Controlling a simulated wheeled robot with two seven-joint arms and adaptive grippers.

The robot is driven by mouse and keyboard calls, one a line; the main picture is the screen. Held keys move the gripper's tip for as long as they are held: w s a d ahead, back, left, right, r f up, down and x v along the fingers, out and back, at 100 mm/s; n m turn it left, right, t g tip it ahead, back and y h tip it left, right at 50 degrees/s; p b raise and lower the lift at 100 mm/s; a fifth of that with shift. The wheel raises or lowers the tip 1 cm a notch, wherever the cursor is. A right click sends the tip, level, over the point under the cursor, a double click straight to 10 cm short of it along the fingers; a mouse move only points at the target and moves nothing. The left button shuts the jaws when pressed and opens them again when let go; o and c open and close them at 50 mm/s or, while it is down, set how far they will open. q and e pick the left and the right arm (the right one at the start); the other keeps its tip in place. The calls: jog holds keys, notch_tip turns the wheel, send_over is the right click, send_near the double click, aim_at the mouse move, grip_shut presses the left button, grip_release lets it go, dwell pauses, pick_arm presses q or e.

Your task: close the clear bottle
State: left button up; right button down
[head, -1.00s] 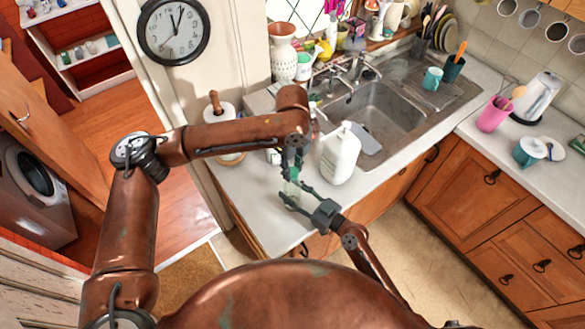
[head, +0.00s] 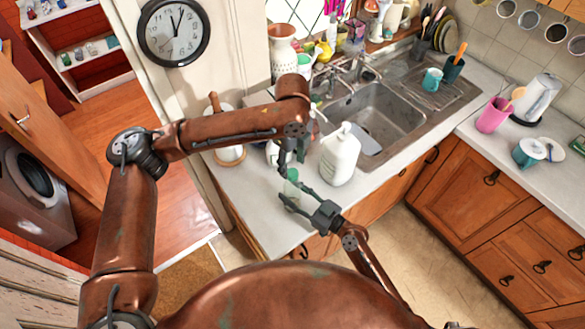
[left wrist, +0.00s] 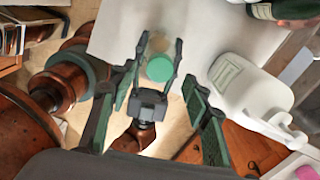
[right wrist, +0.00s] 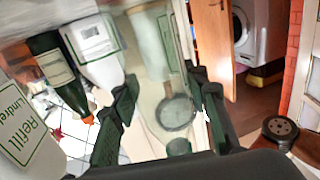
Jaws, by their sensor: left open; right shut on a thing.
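The clear bottle (head: 292,196) stands upright near the counter's front left edge. My right gripper (head: 291,190) is shut on its body from the front. A green cap (head: 293,174) sits at the bottle's top; in the left wrist view the cap (left wrist: 160,68) shows as a round disc between the right gripper's fingers. How tightly it sits cannot be told. My left gripper (head: 285,168) is open and empty just above and left of the cap, its fingers spread in the left wrist view. In the right wrist view the clear bottle (right wrist: 152,55) is see-through and partly hidden by the fingers.
A white jug (head: 340,155) stands close to the right of the bottle. A paper-towel holder (head: 230,153) stands behind to the left. The steel sink (head: 385,115) lies beyond the jug. The counter (head: 262,220) is bare in front of the bottle.

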aim_at(292, 172)
pick_arm(q)
jog(key=shift+r, duration=0.55)
pick_arm(e)
jog(key=shift+f, duration=0.15)
pick_arm(q)
jog(key=shift+c, duration=0.3)
notch_tip(292, 172, up, 2)
jog(key=n, duration=0.8)
jog(key=r+n, duration=0.1)
jog(key=n, duration=0.2)
jog(key=shift+r, duration=0.2)
jog(key=shift+f, duration=4)
jog(key=shift+c, duration=0.3)
